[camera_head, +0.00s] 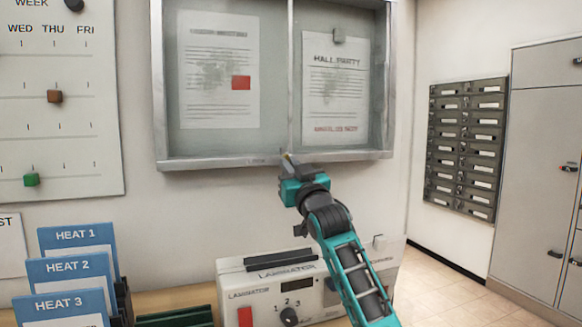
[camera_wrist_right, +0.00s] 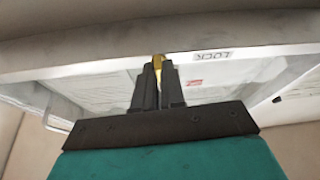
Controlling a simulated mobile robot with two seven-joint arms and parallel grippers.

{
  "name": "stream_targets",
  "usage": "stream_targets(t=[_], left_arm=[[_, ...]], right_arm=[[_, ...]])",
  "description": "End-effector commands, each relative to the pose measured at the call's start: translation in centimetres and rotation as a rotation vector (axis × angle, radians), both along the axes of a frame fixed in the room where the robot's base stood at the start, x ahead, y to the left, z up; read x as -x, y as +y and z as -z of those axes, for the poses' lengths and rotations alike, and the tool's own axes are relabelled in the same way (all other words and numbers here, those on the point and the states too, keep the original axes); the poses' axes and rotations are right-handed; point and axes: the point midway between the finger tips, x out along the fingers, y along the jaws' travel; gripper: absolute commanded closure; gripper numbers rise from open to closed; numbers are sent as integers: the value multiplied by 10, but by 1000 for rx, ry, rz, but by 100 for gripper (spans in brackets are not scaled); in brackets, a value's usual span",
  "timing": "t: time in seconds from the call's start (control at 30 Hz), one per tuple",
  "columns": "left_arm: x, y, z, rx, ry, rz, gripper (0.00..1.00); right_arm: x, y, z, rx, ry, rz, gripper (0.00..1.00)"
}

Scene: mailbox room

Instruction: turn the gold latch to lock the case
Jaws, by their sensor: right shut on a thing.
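The case (camera_head: 160,90) is a grey-framed, glass-fronted notice case on the wall in the head view, with papers behind its two panes. The gold latch (camera_wrist_right: 158,60) shows in the wrist view at the case's lower frame, left of a small LOCK label (camera_wrist_right: 212,55). My right gripper (camera_head: 288,160) is up against the lower frame near the centre divider. In the wrist view its dark fingers (camera_wrist_right: 158,85) are shut on the latch, and only a little gold shows between and above them. The latch's exact angle is hard to tell. My left gripper is in neither view.
A laminator (camera_head: 250,285) stands on the counter below the case, under my right arm. Blue HEAT folders (camera_head: 80,265) stand at the lower left. A calendar board (camera_head: 60,100) hangs left, and mailboxes (camera_head: 465,145) are at the right.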

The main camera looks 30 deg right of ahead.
Motion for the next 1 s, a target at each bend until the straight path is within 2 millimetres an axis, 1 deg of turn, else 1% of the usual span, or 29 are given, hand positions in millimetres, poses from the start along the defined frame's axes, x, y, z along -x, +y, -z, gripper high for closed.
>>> stream_targets(t=[0.1,0.3,0.8,0.83,1.0], left_arm=[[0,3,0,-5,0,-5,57],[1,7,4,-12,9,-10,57],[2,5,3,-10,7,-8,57],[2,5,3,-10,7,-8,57],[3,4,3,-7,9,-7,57]], right_arm=[[-1,1,0,-56,-9,-1,100],[-1,1,1,-103,-22,0,100],[0,1,0,-119,-27,-1,100],[0,1,0,-119,-28,-1,89],[0,1,0,-118,-28,0,72]])
